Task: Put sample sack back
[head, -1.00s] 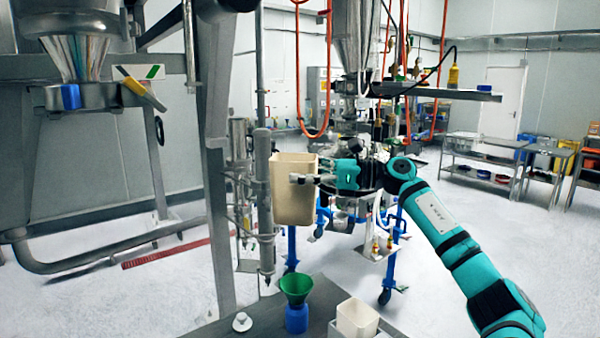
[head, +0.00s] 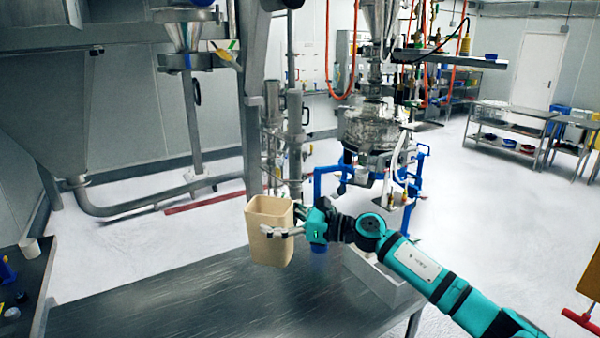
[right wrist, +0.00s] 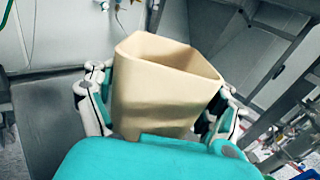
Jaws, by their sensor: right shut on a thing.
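The sample sack (head: 268,240) is a beige, open-topped, bag-shaped container, upright in the middle of the head view. My right gripper (head: 284,232) is shut on its side. In the right wrist view the sack (right wrist: 165,95) sits between the two fingers of my right gripper (right wrist: 160,105), one on each side, and its open top faces up. In the head view the sack overlaps the far edge of a dark metal table (head: 190,310); its height above the table is hard to tell. My left gripper is not in view.
The table's visible top is mostly bare. A whitish box (head: 388,288) is at its right end, partly behind my right arm. Another dark surface with small items (head: 22,295) is at the left. Metal posts and a steel vessel (head: 368,128) on a blue-legged frame stand behind.

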